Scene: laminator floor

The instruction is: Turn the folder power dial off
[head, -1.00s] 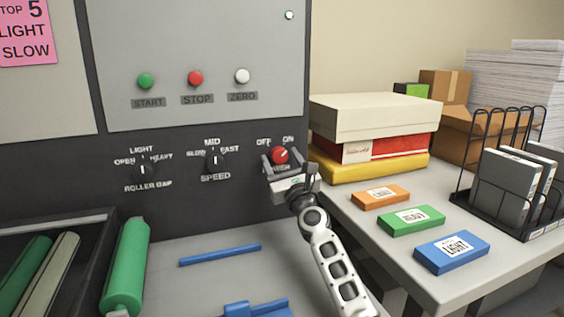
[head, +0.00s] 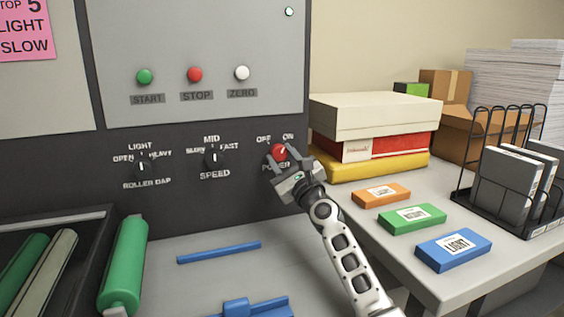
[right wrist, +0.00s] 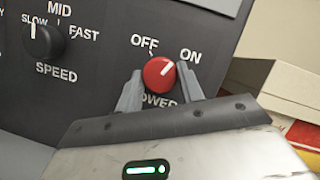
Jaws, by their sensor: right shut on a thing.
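The red power dial (head: 278,151) is on the dark machine panel (head: 236,192), under the words OFF and ON. In the right wrist view, the white mark on the dial (right wrist: 159,73) points up and right, toward ON. My right gripper (head: 283,157) is shut on the dial, with one finger on each side of it. The fingers also show in the right wrist view (right wrist: 158,88). They partly cover the POWER label below the dial. My left gripper is not in view.
The speed knob (head: 214,158) and roller gap knob (head: 142,167) are left of the dial. START (head: 144,76), STOP (head: 194,74) and ZERO (head: 241,73) buttons sit above. Stacked boxes (head: 372,118) stand close on the right, on a table with orange, green and blue blocks.

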